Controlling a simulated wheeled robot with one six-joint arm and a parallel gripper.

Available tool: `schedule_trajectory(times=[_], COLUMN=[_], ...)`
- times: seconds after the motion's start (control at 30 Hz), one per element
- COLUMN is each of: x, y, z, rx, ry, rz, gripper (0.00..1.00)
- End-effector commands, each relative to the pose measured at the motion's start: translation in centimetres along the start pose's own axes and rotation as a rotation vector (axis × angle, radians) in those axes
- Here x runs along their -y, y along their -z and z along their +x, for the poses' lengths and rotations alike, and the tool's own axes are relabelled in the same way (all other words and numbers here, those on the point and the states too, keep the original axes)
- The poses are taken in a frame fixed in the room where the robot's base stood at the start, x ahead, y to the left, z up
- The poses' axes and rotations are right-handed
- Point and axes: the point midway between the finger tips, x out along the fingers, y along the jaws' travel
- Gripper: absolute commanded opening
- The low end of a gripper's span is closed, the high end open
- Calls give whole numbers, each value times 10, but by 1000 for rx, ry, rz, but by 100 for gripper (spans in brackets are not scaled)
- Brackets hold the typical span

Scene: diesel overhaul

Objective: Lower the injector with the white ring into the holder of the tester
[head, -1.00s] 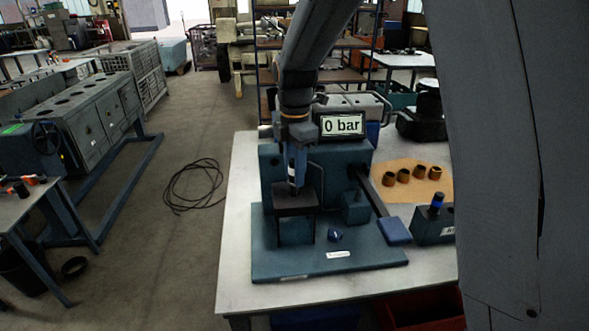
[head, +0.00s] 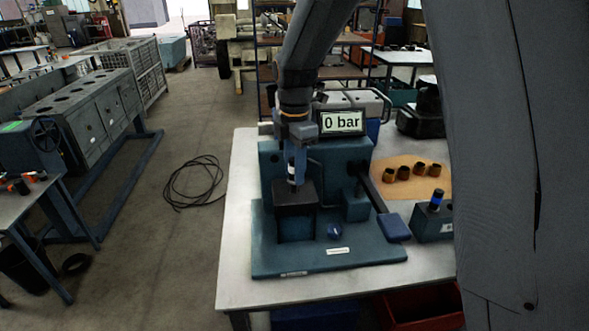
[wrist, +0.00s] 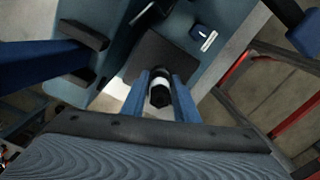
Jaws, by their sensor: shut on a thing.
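My gripper (head: 293,173) is upright above the tester and shut on the injector with the white ring (head: 291,167). In the wrist view the injector's black head and white ring (wrist: 160,92) show between the two blue fingers (wrist: 168,92). The tester (head: 330,255) is a blue-green bench unit with a display reading 0 bar (head: 342,122). Its holder (head: 294,197) is a dark-topped block at the front left, directly below the gripper; its top also shows in the wrist view (wrist: 157,57). The injector's lower end is hidden, so I cannot tell whether it has entered the holder.
A blue-handled lever (head: 394,227) lies right of the holder. A small block with a blue-topped part (head: 436,202) stands farther right. Several brass-coloured sleeves (head: 404,174) lie on a tan mat. A red bin (head: 425,305) is below the table.

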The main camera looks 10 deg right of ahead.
Motion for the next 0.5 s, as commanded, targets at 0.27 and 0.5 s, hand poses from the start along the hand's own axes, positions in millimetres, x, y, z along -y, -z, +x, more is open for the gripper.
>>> schedule_trajectory(times=[0.27,0.5], x=[0,0], y=[0,0], z=[8,16], rx=[0,0], ry=[1,0], rz=[0,0], gripper=[0,0])
